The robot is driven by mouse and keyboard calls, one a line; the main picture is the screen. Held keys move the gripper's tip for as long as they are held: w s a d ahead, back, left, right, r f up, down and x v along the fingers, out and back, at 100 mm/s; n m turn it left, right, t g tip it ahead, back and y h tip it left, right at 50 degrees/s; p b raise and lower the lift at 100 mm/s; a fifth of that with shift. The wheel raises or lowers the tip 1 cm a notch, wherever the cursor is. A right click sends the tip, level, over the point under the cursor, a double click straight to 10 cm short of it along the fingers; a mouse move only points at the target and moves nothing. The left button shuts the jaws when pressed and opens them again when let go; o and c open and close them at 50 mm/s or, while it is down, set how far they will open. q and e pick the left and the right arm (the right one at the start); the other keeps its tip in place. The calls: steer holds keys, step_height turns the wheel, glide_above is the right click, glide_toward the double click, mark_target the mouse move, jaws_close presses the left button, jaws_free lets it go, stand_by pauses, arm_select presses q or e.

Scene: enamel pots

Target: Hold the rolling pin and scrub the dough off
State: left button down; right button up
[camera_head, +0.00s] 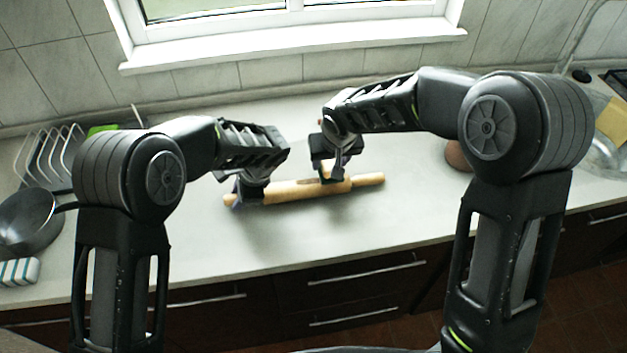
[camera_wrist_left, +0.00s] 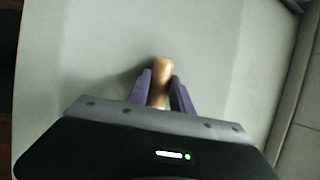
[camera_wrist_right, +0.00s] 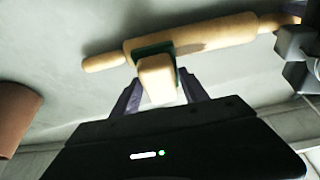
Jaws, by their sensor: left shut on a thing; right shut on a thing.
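The wooden rolling pin (camera_head: 305,190) lies across the counter, one handle towards the left and the other (camera_head: 374,179) free at right. My left gripper (camera_head: 247,197) is shut on its left end; the left wrist view shows the wooden end (camera_wrist_left: 160,72) between the fingers. My right gripper (camera_head: 326,170) is shut on a pale sponge (camera_wrist_right: 158,82) with a green face (camera_wrist_right: 150,50). That green face is against or very near the pin's barrel; I cannot tell firm contact. A darker patch (camera_wrist_right: 192,46) beside the sponge may be dough or shadow.
A brown pot (camera_head: 458,156) stands to the right, partly behind my right arm. The counter in front of the pin is clear.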

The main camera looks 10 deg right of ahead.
steer(key=shift+d, duration=0.85)
steer(key=shift+r, duration=0.15)
steer(key=shift+a, duration=0.15)
steer(key=shift+a+r, duration=0.15)
steer(key=shift+a, duration=2.3)
